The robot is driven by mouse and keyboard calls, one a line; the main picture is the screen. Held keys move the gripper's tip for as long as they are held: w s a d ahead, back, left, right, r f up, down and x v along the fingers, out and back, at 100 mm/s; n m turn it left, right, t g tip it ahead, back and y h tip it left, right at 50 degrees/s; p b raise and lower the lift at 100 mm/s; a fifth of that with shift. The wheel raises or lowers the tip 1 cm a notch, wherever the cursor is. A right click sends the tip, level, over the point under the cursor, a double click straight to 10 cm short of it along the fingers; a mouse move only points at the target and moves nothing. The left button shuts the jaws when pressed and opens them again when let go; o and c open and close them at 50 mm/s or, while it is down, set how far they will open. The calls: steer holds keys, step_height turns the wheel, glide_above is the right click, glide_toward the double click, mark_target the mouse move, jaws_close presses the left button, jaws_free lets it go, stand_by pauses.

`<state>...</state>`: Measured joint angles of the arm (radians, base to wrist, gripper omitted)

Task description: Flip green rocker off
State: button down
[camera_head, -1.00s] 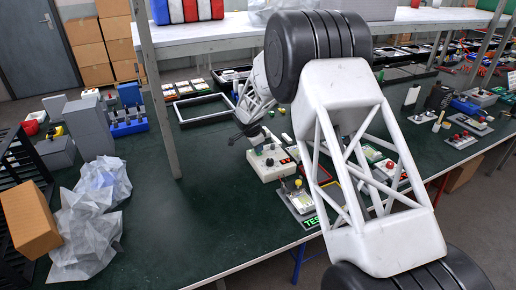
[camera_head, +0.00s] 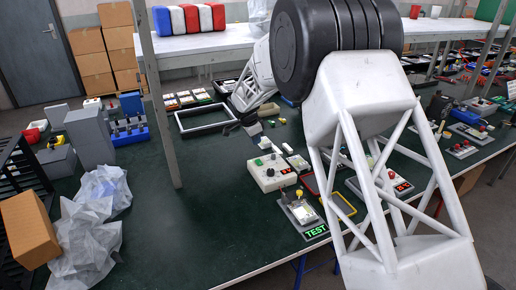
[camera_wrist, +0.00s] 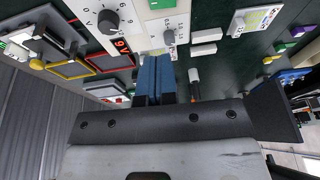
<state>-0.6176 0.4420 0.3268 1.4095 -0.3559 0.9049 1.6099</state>
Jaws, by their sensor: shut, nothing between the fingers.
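The white control box (camera_head: 270,182) stands on the green bench in the head view, with a small green rocker (camera_head: 258,162) at its upper left and a dark knob.
Red and yellow frames (camera_head: 342,205) lie to the right. A shelf post (camera_head: 160,110) rises left; the bench before it is clear.

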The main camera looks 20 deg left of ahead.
steer(key=shift+v, duration=1.7)
steer(key=shift+a, duration=0.15)
steer(key=shift+w+a, duration=0.25)
steer(key=shift+a, duration=0.3)
steer(key=shift+f, duration=0.15)
glide_toward(258, 160)
steer(key=x, duration=0.5)
steer(key=shift+d+f, duration=0.2)
steer(key=shift+d, duration=0.1)
steer(key=shift+x, duration=0.85)
steer(key=shift+a, duration=0.2)
